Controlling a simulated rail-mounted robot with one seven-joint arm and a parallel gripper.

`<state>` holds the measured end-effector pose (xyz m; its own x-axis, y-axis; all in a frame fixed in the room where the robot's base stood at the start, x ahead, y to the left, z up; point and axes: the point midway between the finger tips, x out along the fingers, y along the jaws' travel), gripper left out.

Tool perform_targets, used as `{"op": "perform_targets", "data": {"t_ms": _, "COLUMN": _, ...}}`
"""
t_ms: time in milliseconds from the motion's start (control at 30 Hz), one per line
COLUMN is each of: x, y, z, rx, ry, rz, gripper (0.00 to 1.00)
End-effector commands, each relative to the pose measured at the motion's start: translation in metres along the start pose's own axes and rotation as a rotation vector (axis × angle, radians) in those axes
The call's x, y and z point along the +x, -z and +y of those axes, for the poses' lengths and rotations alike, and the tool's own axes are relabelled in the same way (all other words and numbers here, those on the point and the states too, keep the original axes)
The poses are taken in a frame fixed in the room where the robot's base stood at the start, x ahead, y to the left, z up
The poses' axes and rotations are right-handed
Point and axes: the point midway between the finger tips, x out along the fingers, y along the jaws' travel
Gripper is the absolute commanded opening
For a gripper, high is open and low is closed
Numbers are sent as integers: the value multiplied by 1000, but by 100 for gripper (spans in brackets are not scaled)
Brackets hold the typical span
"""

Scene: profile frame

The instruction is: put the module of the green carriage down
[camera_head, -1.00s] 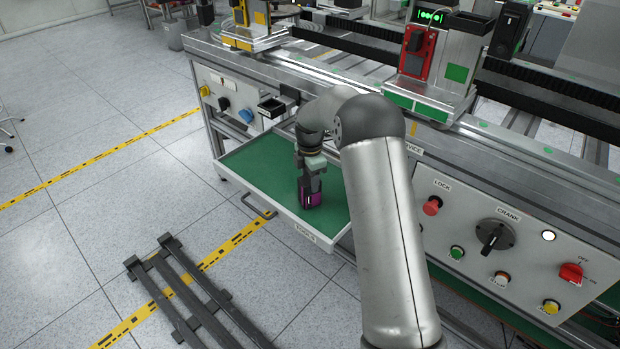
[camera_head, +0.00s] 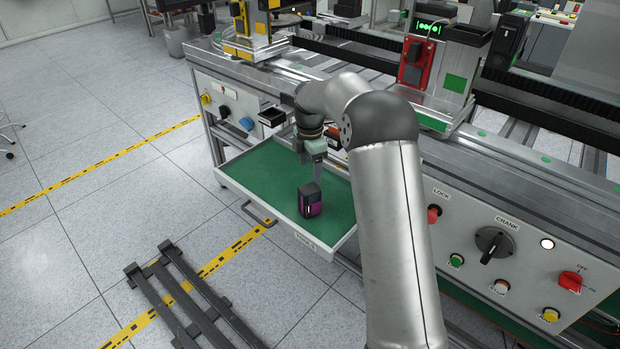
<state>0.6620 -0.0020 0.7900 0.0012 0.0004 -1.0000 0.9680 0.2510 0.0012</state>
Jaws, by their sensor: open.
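The module (camera_head: 310,201), a small black block with a magenta face, stands upright on the green mat of the open drawer (camera_head: 253,174). My gripper (camera_head: 313,172) is open and above and behind the module, apart from it. Its fingers are small in the picture and partly overlap the drawer's far area. The green carriage (camera_head: 445,95), with a green patch and a green-lit display, stands on the rail at the upper right, with a red module on its front.
A yellow carriage (camera_head: 254,40) stands on the rail at the upper left. The control panel with the crank knob (camera_head: 494,243) is right of my arm. Dark rails (camera_head: 190,290) lie on the floor. The drawer's left part is bare.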

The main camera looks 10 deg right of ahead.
Motion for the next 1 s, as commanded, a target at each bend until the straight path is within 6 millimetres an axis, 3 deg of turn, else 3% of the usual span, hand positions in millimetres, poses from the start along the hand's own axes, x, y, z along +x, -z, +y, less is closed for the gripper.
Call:
{"op": "perform_targets", "data": {"t_ms": 200, "x": -32, "y": 0, "z": 0, "rx": 1, "ry": -1, "rz": -1, "gripper": 67}}
{"op": "perform_targets", "data": {"t_ms": 400, "x": -39, "y": 0, "z": -2, "rx": 6, "ry": 2, "rz": -1, "gripper": 67}}
{"op": "perform_targets", "data": {"t_ms": 467, "x": -43, "y": 3, "z": -7, "rx": 33, "ry": 2, "rz": -3, "gripper": 67}}
{"op": "perform_targets", "data": {"t_ms": 567, "x": -58, "y": 12, "z": -32, "rx": 159, "ry": 3, "rz": -13, "gripper": 67}}
{"op": "perform_targets", "data": {"t_ms": 667, "x": -77, "y": 27, "z": -81, "rx": 397, "ry": 3, "rz": -28, "gripper": 67}}
{"op": "perform_targets", "data": {"t_ms": 800, "x": -91, "y": 51, "z": -174, "rx": 831, "ry": -3, "rz": -40, "gripper": 67}}
{"op": "perform_targets", "data": {"t_ms": 1000, "x": -77, "y": 82, "z": -306, "rx": 1416, "ry": -6, "rz": -30, "gripper": 67}}
